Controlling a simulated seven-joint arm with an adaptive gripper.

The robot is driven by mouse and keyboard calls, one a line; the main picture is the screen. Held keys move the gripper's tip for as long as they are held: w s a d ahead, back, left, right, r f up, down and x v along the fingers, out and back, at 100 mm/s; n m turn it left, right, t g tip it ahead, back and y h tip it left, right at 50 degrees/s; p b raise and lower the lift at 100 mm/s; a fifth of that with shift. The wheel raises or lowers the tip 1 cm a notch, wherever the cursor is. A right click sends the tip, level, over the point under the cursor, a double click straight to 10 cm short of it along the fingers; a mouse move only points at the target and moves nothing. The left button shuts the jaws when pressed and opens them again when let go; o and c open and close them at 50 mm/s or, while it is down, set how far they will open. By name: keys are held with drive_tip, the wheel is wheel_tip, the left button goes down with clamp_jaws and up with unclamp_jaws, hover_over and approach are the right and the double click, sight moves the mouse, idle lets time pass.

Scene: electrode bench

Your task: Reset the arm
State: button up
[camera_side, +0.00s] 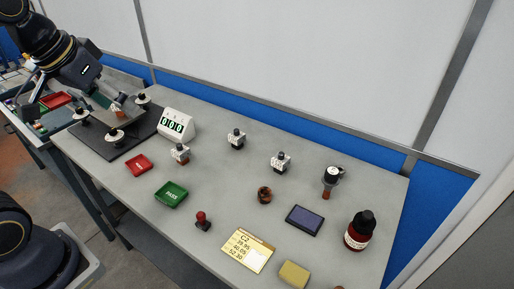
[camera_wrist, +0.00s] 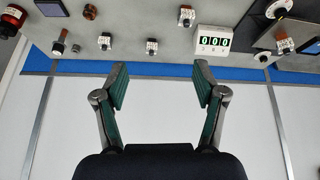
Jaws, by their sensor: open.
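My gripper (camera_wrist: 160,76) is open and empty in the wrist view, its two green-padded fingers wide apart with white wall behind them. In the side view my arm is at the upper left, and my gripper (camera_side: 101,98) is over the dark plate (camera_side: 97,136) at the left end of the bench. The fingertips are small there, and I cannot tell how high they are above the plate.
The grey bench (camera_side: 215,175) carries a counter (camera_side: 178,124) reading 000, several small electrode blocks, a red tray (camera_side: 139,163), a green tray (camera_side: 171,194), a red-handled stamp (camera_side: 203,220), a yellow card (camera_side: 248,250) and a dark bottle (camera_side: 359,231). A wall stands behind.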

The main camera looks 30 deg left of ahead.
drive_tip(key=s+d+f+m, duration=0.1)
drive_tip(key=s+d+f, duration=0.1)
drive_tip(key=s, duration=0.3)
drive_tip(key=shift+s+d+f, duration=0.2)
drive_tip(key=shift+d+f, duration=0.05)
drive_tip(key=shift+d, duration=0.2)
